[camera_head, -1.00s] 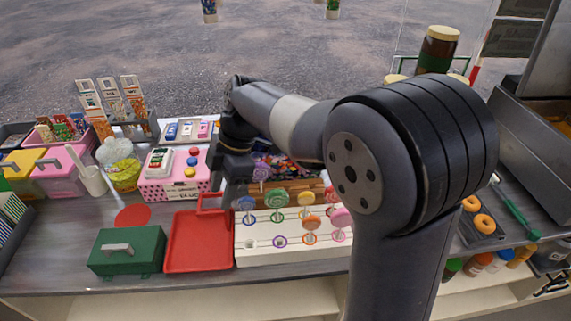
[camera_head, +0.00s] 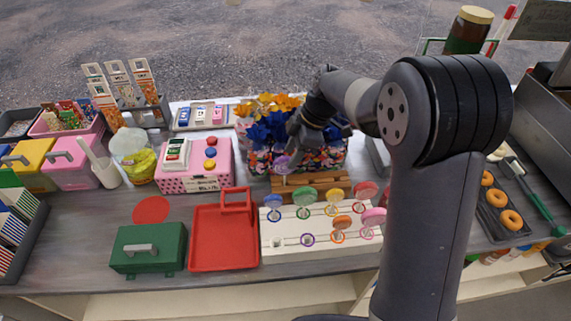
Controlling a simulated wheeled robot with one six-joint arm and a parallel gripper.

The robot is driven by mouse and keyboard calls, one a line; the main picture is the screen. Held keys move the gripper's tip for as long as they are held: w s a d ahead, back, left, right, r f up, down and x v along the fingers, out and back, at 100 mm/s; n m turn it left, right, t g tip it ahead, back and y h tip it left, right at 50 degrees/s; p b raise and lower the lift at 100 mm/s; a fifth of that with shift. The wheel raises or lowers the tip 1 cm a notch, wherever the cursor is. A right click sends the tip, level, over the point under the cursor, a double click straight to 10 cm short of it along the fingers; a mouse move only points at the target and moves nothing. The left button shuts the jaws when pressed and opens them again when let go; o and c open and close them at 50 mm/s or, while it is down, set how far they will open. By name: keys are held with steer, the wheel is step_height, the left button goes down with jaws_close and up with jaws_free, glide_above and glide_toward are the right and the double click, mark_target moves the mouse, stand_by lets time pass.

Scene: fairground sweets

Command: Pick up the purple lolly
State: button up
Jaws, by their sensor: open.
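The purple lolly (camera_head: 281,165) stands behind the white lolly stand (camera_head: 285,250), in front of the dark blue flowers. Its lower stick and footing are hard to make out near the wooden tray (camera_head: 315,194). My gripper (camera_head: 302,143) is open, just above and right of the purple lolly. Its fingertips are dark and hard to see against the flowers, and I cannot tell whether they touch the lolly. The stand holds a blue lolly (camera_head: 273,201), green lolly (camera_head: 304,196), yellow lolly (camera_head: 334,195), red lolly (camera_head: 366,190), orange lolly (camera_head: 340,222) and pink lolly (camera_head: 373,216).
Blue and orange flowers (camera_head: 267,125) stand behind the lolly. A red tray (camera_head: 222,240) and green box (camera_head: 148,250) are left of the stand. A doughnut tray (camera_head: 500,200) is at the right. Bare counter shows around the red disc (camera_head: 151,210).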

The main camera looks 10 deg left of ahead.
mark_target(288, 158)
steer(key=x, duration=0.2)
steer(key=p+x, duration=0.1)
steer(key=shift+a+f, duration=0.25)
steer(key=shift+a, duration=0.15)
steer(key=shift+s+a+f+p, duration=0.1)
steer(key=shift+a+f+p, duration=0.15)
steer(key=shift+f, duration=0.35)
steer(key=shift+c, duration=0.3)
jaws_close()
